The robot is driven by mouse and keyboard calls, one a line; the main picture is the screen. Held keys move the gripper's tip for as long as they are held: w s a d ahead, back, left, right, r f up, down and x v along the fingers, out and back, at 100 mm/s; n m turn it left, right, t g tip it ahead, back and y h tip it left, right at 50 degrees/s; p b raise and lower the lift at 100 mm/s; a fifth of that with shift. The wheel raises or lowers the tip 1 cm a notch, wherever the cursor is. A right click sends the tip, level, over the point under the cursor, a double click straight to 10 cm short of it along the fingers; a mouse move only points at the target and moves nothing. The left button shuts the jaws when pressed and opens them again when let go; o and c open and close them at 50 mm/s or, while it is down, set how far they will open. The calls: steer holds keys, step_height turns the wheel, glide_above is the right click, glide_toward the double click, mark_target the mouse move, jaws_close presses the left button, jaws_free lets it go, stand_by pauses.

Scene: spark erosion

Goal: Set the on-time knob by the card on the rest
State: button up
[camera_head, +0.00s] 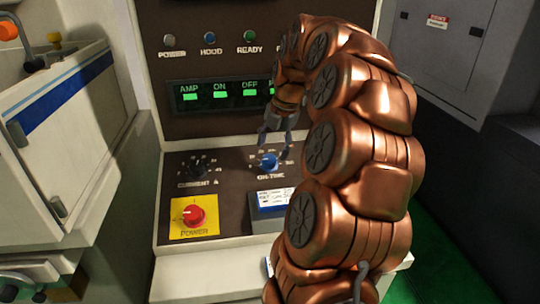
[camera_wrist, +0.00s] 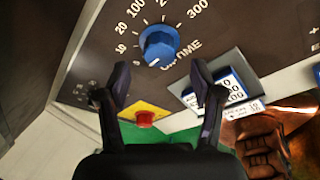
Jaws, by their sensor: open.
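The blue on-time knob (camera_head: 268,160) sits on the dark lower panel; it is also in the wrist view (camera_wrist: 158,43), ringed by numbers including 10, 100 and 300. A white mark shows on its lower edge there; its exact setting is hard to tell. The card (camera_head: 272,198), white with blue, leans on a rest below the knob and shows in the wrist view (camera_wrist: 230,88); its print is too small to read surely. My gripper (camera_head: 275,146) is open and empty close to the knob. In the wrist view its fingertips (camera_wrist: 162,70) are spread, with the knob beyond them.
A red power button (camera_head: 193,215) on a yellow plate and a black current knob (camera_head: 200,165) are left of the on-time knob. Above is a green-lit display (camera_head: 222,94) and a row of lamps. A white tank (camera_head: 70,150) stands at the left.

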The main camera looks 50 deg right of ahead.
mark_target(270, 158)
steer(key=shift+p+x, duration=0.5)
steer(key=shift+x, duration=1.7)
steer(key=c, duration=1.1)
steer(key=shift+c, duration=0.2)
